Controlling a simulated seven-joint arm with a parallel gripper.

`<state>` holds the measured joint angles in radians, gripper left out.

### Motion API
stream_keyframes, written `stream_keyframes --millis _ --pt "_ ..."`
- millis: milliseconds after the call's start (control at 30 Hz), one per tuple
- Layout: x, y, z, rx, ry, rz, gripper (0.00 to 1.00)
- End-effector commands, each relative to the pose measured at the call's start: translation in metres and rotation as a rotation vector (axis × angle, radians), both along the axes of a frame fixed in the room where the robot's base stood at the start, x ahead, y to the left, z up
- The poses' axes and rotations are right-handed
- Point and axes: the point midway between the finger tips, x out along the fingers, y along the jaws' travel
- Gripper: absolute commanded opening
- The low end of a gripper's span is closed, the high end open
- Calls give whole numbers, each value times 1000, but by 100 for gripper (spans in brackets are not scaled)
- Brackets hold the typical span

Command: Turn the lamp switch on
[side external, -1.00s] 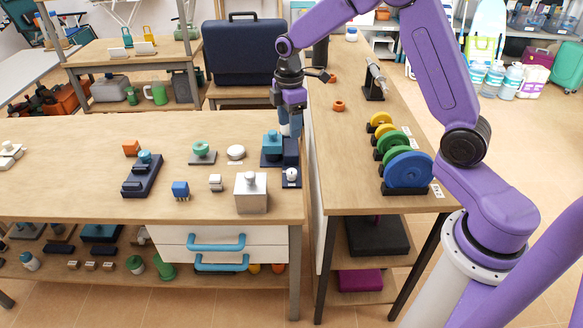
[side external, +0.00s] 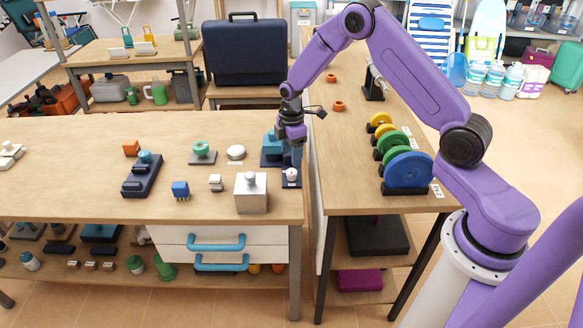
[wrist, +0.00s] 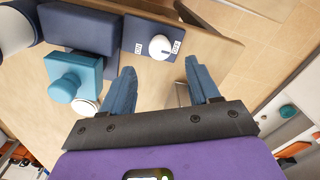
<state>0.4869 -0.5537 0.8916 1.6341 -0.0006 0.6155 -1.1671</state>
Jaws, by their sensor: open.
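The switch is a small dark blue plate (side external: 291,185) with a round white knob (side external: 292,174), on the right edge of the left table. In the wrist view the white knob (wrist: 160,47) sits between two small labels that appear to read ON and OFF, with its ridge angled toward the OFF side. My gripper (side external: 294,155) is just above and behind the switch in the side view. In the wrist view my gripper (wrist: 160,67) has its two blue fingers apart, with nothing between them. The knob lies just beyond the fingertips, apart from them.
A teal block with a knob (wrist: 75,75) and a dark blue block (wrist: 80,25) stand beside the switch. A silver box (side external: 251,194) stands in front of it to the left. A gap separates this table from the right bench, which carries coloured discs (side external: 408,170).

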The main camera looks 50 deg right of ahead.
Motion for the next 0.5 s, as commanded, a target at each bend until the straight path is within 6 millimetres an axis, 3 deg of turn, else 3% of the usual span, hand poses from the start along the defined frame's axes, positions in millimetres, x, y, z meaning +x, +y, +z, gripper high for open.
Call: stream_keyframes --millis 200,500 --pt "-1 -1 -38 0 3 -1 61" --pt "0 0 -62 -1 1 -1 61"
